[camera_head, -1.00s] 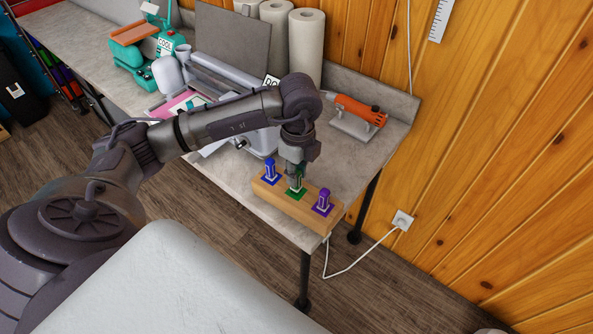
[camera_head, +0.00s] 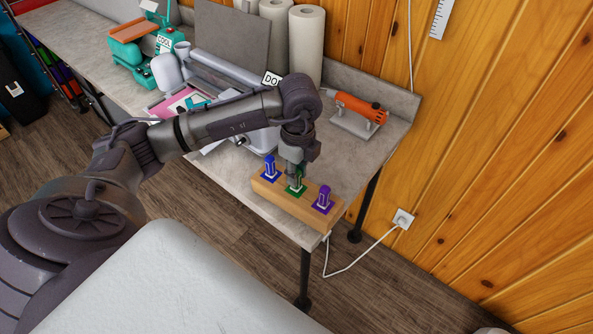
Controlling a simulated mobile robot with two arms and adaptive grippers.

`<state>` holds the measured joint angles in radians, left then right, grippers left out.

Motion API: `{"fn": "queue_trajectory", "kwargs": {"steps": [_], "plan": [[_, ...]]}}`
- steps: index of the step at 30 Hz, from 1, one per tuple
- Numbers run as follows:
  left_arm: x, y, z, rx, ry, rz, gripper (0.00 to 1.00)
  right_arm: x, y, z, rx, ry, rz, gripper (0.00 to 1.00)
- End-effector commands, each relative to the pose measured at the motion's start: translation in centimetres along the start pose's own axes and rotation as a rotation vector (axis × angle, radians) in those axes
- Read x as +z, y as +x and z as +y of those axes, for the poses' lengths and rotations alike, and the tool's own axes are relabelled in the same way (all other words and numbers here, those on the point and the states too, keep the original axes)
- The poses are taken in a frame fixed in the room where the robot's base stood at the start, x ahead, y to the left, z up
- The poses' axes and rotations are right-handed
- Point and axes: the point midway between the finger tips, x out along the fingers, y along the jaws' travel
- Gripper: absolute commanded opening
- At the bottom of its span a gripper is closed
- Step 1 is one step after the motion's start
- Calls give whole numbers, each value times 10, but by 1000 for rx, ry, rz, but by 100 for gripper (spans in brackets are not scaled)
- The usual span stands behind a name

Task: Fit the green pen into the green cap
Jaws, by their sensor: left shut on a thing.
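A wooden block (camera_head: 280,205) sits near the front edge of the workbench. It bears a blue piece (camera_head: 269,167) on the left, a green cap (camera_head: 296,190) in the middle and a purple piece (camera_head: 323,198) on the right, each on a square of its own colour. My left gripper (camera_head: 294,180) points down right over the green cap and is shut on the green pen, of which only a little green shows. The fingers hide most of the pen, so I cannot tell how far it sits in the cap. My right gripper is out of view.
An orange power tool (camera_head: 359,110) on a grey stand is at the back right of the bench. White vinyl rolls (camera_head: 306,45), a grey panel (camera_head: 233,45) and a teal heat press (camera_head: 140,55) stand behind my arm. The bench right of the block is clear.

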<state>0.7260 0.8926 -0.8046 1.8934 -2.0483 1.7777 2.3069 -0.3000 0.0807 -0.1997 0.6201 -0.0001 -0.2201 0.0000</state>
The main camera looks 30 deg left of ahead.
Motion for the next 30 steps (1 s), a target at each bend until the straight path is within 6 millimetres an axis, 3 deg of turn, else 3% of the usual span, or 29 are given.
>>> {"fn": "queue_trajectory", "kwargs": {"steps": [30], "plan": [[0,5,0,0,0,0,0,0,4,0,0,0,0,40]]}}
